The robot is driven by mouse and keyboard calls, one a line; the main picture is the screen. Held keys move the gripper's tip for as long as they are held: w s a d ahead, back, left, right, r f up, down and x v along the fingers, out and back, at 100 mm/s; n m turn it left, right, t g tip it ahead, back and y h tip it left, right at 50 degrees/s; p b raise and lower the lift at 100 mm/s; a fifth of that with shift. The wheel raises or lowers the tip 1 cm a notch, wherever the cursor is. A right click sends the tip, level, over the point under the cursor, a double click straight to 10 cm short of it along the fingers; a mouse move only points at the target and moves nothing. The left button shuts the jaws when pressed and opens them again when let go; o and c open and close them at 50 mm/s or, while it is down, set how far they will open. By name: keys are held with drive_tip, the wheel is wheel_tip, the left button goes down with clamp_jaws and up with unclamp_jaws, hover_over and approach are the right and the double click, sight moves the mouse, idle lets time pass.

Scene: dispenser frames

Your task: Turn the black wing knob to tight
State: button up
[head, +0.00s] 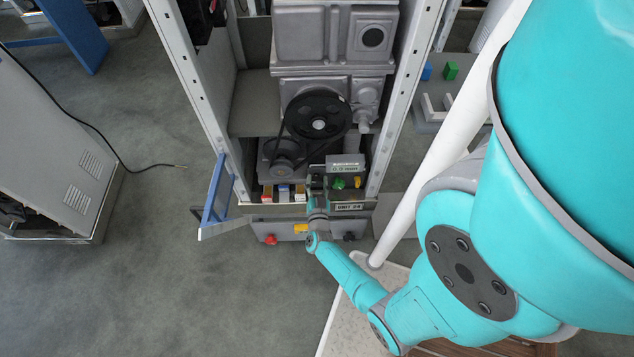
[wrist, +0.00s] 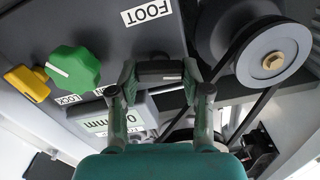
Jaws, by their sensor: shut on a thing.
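In the wrist view my gripper (wrist: 160,73) has its two fingers on either side of the black wing knob (wrist: 158,68), shut on it. The knob lies roughly crosswise in this view, with a short white mark on its right half. In the head view my gripper (head: 318,186) is at the front of the machine, low in the frame, and hides the knob. The word for tight cannot be seen.
A green knob (wrist: 73,68) and a yellow knob (wrist: 27,83) sit left of the black one. A small display (wrist: 115,121) is close to the left finger. A belt and pulley (wrist: 271,60) are at right.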

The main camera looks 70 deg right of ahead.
drive_tip(key=m, duration=0.7)
drive_tip(key=shift+s, duration=0.1)
drive_tip(key=m, duration=0.4)
drive_tip(key=shift+f, duration=0.1)
drive_tip(key=shift+f+m, duration=0.1)
drive_tip(key=shift+m, duration=2)
drive_tip(key=o, duration=1.2)
drive_tip(key=shift+c, duration=0.2)
drive_tip(key=shift+s, duration=0.1)
drive_tip(key=v, duration=1.1)
drive_tip(key=shift+a, duration=0.4)
drive_tip(key=shift+s, duration=0.1)
drive_tip(key=shift+a, duration=0.1)
